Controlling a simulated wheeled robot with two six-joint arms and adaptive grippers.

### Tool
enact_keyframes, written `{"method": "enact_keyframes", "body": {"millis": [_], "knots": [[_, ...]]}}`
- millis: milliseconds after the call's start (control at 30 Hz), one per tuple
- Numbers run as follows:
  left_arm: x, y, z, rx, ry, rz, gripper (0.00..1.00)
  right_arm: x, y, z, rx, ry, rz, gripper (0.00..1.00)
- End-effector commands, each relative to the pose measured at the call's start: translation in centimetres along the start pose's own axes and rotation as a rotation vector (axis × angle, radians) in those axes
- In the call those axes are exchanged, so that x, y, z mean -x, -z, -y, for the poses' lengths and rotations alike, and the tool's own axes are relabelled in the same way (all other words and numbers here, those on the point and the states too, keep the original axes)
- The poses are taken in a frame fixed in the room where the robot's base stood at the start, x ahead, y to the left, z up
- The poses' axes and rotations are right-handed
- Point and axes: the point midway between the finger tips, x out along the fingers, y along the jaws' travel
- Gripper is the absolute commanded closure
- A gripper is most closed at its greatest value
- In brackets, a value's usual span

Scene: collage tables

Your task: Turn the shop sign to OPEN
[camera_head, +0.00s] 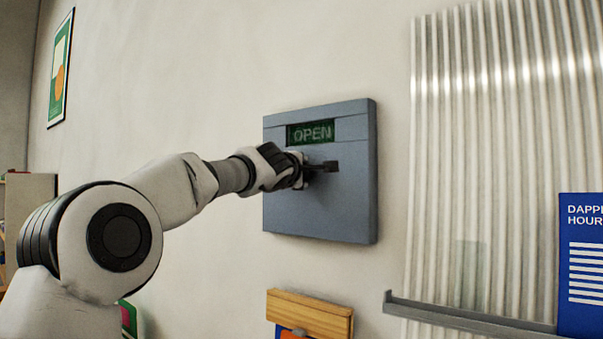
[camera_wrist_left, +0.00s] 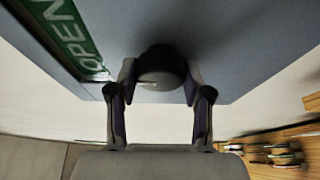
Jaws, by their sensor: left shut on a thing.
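The shop sign (camera_head: 350,215) is a grey-blue square panel on the wall, with a green window (camera_head: 313,132) that reads OPEN. The window also shows at the upper left of the left wrist view (camera_wrist_left: 70,35). Below the window is a dark knob (camera_wrist_left: 160,68), between the fingers in the left wrist view. My left gripper (camera_head: 318,167) reaches in from the left and is shut on the knob, with a finger on each side of it. In the head view the gripper and wrist hide most of the knob. My right gripper is not in view.
A corrugated translucent panel (camera_head: 475,140) covers the wall at right. A grey ledge (camera_head: 460,317) and a blue hours board (camera_head: 582,265) are at lower right. A wooden block (camera_head: 310,313) is below the sign. A framed picture (camera_head: 60,70) hangs at upper left.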

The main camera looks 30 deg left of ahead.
Motion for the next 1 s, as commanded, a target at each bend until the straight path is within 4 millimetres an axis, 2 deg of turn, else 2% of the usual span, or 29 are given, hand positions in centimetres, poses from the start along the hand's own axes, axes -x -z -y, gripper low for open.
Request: {"method": "enact_keyframes", "body": {"millis": [367, 400, 433, 467, 1000], "knots": [[0.03, 0.07, -0.11, 0.006, 0.0, 0.0, 0.85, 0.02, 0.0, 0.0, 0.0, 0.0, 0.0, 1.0], [0.03, 0.07, -0.1, 0.006, 0.0, 0.0, 0.4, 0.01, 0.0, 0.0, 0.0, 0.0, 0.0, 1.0], [0.02, 0.07, -0.09, 0.006, 0.0, 0.0, 0.3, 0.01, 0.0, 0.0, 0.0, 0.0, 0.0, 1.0], [0.02, 0.07, -0.08, 0.006, 0.0, 0.0, 0.27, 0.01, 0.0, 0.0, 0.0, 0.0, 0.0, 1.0], [-0.02, 0.02, 0.06, -0.007, -0.003, 0.0, 0.27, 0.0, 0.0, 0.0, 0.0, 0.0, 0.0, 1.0]]}}
